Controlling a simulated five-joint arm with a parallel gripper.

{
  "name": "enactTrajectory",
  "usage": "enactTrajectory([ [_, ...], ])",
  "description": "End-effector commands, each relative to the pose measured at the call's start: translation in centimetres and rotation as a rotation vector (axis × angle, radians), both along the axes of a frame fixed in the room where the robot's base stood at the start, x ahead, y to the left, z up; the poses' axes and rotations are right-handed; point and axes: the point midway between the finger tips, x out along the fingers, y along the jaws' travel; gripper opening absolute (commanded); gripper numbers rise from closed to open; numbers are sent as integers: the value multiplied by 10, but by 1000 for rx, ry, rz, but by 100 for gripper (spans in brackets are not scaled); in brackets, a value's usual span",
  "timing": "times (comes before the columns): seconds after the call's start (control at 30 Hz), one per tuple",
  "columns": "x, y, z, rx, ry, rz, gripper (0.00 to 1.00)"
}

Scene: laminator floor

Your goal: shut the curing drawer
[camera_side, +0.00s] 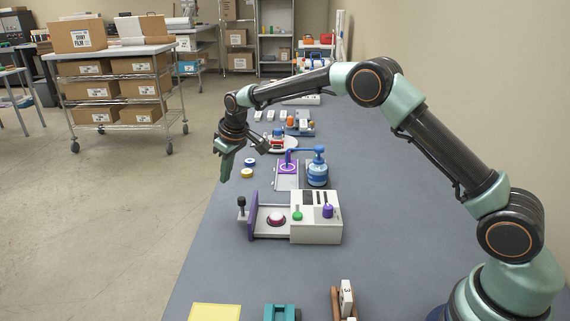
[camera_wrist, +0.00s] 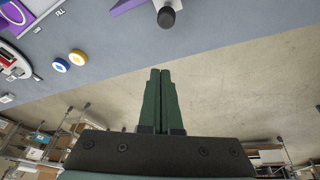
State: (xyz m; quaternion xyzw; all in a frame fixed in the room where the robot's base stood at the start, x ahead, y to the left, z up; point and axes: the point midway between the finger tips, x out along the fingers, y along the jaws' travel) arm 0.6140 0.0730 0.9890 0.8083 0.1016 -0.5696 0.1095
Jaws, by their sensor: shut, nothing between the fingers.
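The curing drawer (camera_side: 270,222) is pulled out to the left from its white and grey housing (camera_side: 316,220). It has a purple front panel (camera_side: 252,216) and a dark round-topped handle (camera_side: 241,205) on its left. A pink dome sits in the drawer. In the wrist view the dark handle (camera_wrist: 166,17) shows at the top edge; the rest of the drawer is mostly out of frame. My gripper (camera_side: 224,180) is shut and empty, pointing down, above and a little beyond the handle in the side view. Its closed fingers (camera_wrist: 160,72) show in the wrist view, apart from the handle.
A blue device (camera_side: 318,172) with a swing arm stands behind the housing. A yellow pad (camera_side: 214,312), a teal block (camera_side: 282,312) and a holder are in front. The table (camera_side: 200,285) is clear between.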

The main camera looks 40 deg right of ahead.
Motion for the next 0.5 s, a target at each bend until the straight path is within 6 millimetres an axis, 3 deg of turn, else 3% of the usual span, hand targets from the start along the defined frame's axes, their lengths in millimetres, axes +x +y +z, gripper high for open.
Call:
enactTrajectory([
  [0.3,14,5,-44,2,2,1,0],
  [0.5,3,1,-43,0,-1,0,0],
])
